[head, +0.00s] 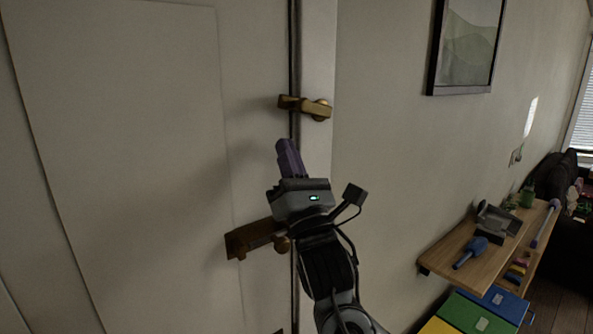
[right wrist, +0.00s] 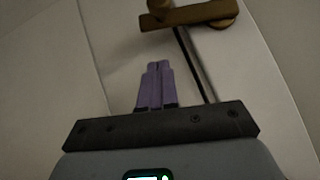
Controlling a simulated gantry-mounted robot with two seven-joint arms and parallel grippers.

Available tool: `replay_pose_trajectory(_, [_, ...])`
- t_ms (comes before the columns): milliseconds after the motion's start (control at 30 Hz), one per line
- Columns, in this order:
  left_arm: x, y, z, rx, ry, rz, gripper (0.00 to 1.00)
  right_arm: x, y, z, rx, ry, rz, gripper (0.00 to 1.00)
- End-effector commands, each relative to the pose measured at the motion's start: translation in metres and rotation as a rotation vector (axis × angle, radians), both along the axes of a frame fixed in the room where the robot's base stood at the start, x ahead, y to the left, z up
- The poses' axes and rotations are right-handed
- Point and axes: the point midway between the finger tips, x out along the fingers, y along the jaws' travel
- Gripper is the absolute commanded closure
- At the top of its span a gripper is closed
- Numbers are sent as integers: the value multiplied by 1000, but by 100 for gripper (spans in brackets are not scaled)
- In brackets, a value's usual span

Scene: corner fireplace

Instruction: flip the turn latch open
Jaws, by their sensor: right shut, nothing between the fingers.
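The brass turn latch (head: 304,106) lies across the dark gap between the pale door (head: 180,60) and its frame, bridging both. It also shows at the top of the right wrist view (right wrist: 192,15). My right gripper (head: 287,145) is below the latch, its purple fingers pointing up and apart from it. In the right wrist view the gripper (right wrist: 158,66) has its fingers together with nothing between them. A brass handle plate (head: 250,238) sits lower on the door, partly hidden behind my right gripper and wrist. My left gripper is not in view.
A wooden shelf (head: 492,262) on the right wall holds a tray, a blue tool and other items. Blue and yellow boxes (head: 480,313) stand below it. A framed picture (head: 467,45) hangs on the wall.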

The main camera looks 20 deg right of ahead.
Motion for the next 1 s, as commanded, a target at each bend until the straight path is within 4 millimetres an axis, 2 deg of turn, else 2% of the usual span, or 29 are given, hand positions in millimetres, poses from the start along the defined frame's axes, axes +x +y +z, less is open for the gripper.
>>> replay_pose_trajectory(33, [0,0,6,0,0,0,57,6,1,10,0,-1,-1,100])
replay_pose_trajectory(100, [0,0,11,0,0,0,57,5,-3,20,0,-2,-1,100])
replay_pose_trajectory(300, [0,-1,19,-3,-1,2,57,6,-7,37,0,0,0,100])
replay_pose_trajectory(1000, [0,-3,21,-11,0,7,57,6,-12,44,16,5,0,100])
